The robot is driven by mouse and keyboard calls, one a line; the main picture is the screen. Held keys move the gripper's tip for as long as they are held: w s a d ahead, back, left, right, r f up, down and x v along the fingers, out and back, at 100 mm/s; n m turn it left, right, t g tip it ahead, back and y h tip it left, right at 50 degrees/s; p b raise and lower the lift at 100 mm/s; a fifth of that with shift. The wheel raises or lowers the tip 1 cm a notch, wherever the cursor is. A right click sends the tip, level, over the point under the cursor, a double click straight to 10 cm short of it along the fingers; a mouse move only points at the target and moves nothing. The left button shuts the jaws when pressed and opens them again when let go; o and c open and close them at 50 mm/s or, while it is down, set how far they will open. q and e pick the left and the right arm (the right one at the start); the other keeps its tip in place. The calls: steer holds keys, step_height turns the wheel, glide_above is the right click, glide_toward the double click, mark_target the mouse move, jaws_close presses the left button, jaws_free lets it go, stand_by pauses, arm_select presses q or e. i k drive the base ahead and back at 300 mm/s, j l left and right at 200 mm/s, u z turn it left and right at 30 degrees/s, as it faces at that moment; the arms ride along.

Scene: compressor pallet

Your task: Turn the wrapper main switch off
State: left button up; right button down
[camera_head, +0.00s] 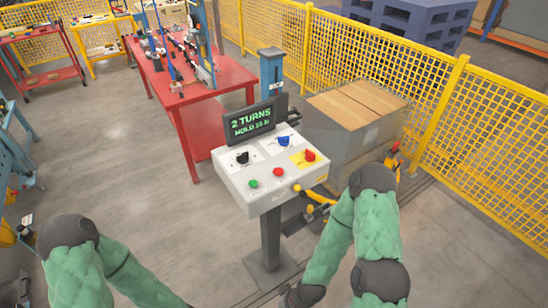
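A white control panel (270,197) stands on a dark post in the middle of the view. On its sloped top, a red knob (310,155) sits on a yellow plate (298,158) at the right; it looks like the main switch. Its exact turn angle is too small to read. A black knob (242,157), a blue knob (284,140), a green button (253,184) and a red button (278,171) share the panel. Both my arms bend down towards the bottom edge, in front of the panel and apart from it. Neither gripper shows.
A dark display (249,121) behind the panel reads "2 TURNS" above a smaller line. A wrapped pallet load with cardboard boxes (357,107) stands behind right. A red workbench (184,97) is behind left, and yellow mesh fencing (490,145) runs along the right.

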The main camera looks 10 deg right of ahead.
mark_target(310, 156)
steer(key=i+l+u, duration=0.1)
steer(key=l+u, duration=0.15)
steer(key=l, duration=0.6)
steer(key=l+u, duration=0.3)
steer(key=l, duration=0.55)
